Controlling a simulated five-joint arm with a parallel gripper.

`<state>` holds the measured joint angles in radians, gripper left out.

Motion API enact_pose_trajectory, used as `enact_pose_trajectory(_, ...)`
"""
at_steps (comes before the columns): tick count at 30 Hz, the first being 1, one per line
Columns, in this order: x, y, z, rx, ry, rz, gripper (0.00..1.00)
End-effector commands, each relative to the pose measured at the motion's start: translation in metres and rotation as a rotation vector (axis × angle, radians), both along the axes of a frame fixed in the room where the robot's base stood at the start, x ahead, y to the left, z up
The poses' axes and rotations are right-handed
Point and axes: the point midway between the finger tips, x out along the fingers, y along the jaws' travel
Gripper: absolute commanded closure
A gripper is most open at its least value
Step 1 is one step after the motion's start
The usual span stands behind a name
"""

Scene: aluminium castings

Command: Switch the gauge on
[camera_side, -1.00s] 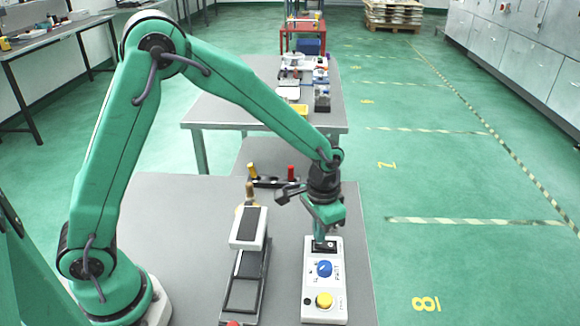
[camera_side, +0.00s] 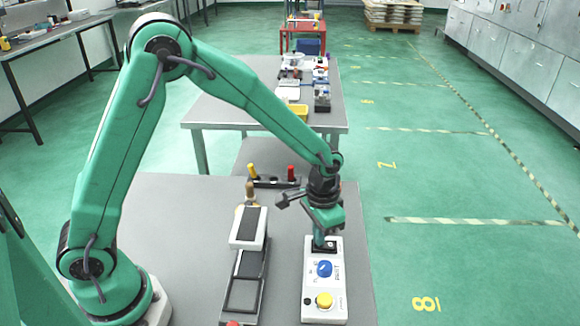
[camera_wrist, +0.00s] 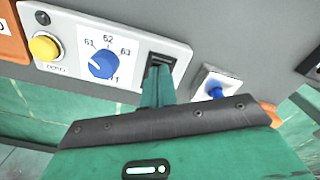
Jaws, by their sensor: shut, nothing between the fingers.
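The gauge is a white box (camera_side: 338,285) lying on the grey table near its right edge. It has a yellow button (camera_side: 324,300), a blue knob (camera_side: 324,268) and a black switch (camera_side: 331,246) at its far end. In the wrist view the gauge (camera_wrist: 75,28) runs across the top left, with the blue knob (camera_wrist: 102,64) beside numbers and the black switch in its dark recess (camera_wrist: 168,61). My gripper (camera_side: 320,245) is shut and empty, pointing down with its tips at the switch. The tips (camera_wrist: 158,70) cover part of the switch, so its position and any contact are unclear.
Left of the gauge stands a dark frame with a white-edged block (camera_side: 248,243). Behind are a red-handled and a yellow-handled piece on a dark rack (camera_side: 272,182). In the wrist view a white part with a blue peg (camera_wrist: 216,88) lies right of the gauge.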

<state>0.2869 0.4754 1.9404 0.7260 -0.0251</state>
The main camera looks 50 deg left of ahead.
Motion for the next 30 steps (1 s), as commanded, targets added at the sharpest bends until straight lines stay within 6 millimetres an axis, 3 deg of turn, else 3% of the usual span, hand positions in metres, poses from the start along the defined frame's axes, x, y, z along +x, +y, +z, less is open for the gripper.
enact_pose_trajectory(14,0.0,0.0,-0.002,0.0,-0.001,0.0,1.0)
enact_pose_trajectory(30,0.001,0.0,0.027,-0.001,-0.002,0.0,1.0)
